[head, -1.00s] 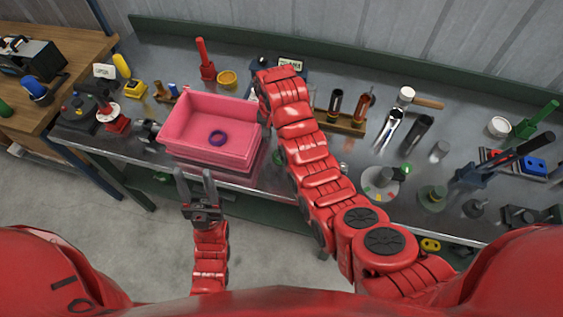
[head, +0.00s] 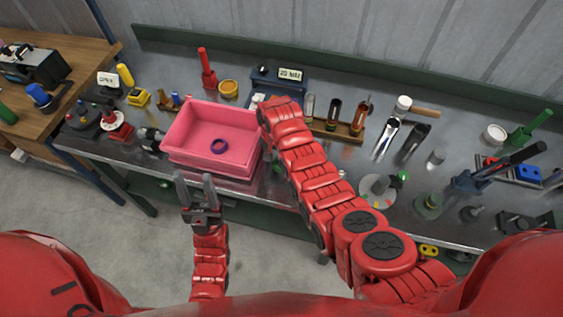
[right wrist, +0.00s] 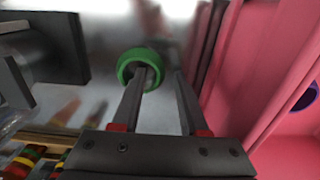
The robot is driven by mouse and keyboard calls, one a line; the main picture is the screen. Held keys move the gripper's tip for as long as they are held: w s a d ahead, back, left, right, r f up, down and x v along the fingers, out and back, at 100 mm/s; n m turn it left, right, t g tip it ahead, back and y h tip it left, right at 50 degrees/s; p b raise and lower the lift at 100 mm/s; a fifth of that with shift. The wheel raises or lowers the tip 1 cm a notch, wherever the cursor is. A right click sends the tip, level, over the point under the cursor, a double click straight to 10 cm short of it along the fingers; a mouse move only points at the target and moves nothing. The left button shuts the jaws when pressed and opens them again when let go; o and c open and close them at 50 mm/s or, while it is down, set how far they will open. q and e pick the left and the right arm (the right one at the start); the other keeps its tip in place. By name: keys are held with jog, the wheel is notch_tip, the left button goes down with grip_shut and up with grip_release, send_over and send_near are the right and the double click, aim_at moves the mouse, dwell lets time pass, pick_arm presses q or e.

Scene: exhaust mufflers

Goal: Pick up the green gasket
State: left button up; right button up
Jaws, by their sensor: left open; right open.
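The green gasket (right wrist: 140,67) is a thick ring on the grey metal bench in the right wrist view. A small green patch beside my right arm in the head view (head: 278,169) looks like it, mostly hidden. My right gripper (right wrist: 161,75) is open, its fingers pointing at the gasket. The left finger in that view overlaps the ring's opening; the other finger is to the ring's right. I cannot tell whether they touch it. In the head view my right gripper is hidden behind its arm. My left gripper (head: 194,180) is open and empty before the bench's front edge.
A pink bin (head: 180,153) holding a purple ring (head: 219,146) stands just left of my right arm. A wooden rack (head: 338,130) with cylinders is behind the arm. A turntable-like disc (head: 376,190) and several tools lie to the right.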

grip_shut()
jog(key=shift+r, duration=0.15)
dwell(0.4)
